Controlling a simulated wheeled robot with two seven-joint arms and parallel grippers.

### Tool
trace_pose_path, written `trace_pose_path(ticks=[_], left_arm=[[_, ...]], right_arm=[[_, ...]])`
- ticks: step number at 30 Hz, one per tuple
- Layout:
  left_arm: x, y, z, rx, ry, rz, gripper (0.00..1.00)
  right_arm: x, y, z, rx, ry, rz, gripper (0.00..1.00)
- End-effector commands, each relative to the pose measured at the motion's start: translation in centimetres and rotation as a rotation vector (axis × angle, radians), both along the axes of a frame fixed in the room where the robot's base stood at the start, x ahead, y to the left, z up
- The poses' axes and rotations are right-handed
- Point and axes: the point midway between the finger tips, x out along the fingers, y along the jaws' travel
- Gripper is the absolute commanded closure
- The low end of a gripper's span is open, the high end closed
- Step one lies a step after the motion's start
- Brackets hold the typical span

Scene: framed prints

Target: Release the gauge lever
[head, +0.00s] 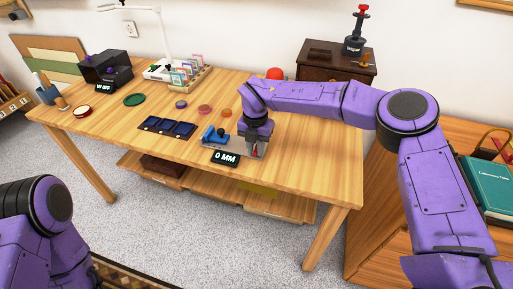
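The gauge (214,136) is a small blue and grey device near the front edge of the wooden table. Its black display (225,158) reads "0 MM". My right gripper (254,152) points down right beside the gauge, at its right end. A small bit of red shows at its fingertips. The lever is not clearly visible; the gripper covers that end of the gauge. I cannot tell whether the fingers are closed on it. Only part of my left arm shows at the lower left; its gripper is out of view.
A dark blue tray (167,127) lies left of the gauge. Several colored discs, including a green one (134,100), lie behind it. A black box (104,68), a white lamp (165,60) and a card rack (190,78) stand farther back. The table's front right is clear.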

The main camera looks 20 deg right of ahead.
Motion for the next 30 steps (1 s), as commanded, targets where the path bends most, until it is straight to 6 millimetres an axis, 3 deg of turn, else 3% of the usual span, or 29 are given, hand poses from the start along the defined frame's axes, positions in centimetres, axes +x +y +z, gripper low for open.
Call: trace_pose_path(ticks=[11,24,30], left_arm=[[0.0,0.0,-0.1,0.000,0.000,0.000,0.57],[0.0,0.0,-0.7,0.000,0.000,0.000,0.57],[0.0,0.0,-0.7,0.000,0.000,0.000,0.57]], right_arm=[[0.0,0.0,0.4,0.000,-0.001,0.002,0.62],[0.1,0.0,9.4,0.000,-0.004,0.001,0.62],[0.0,0.0,10.6,0.000,0.000,0.002,0.62]])
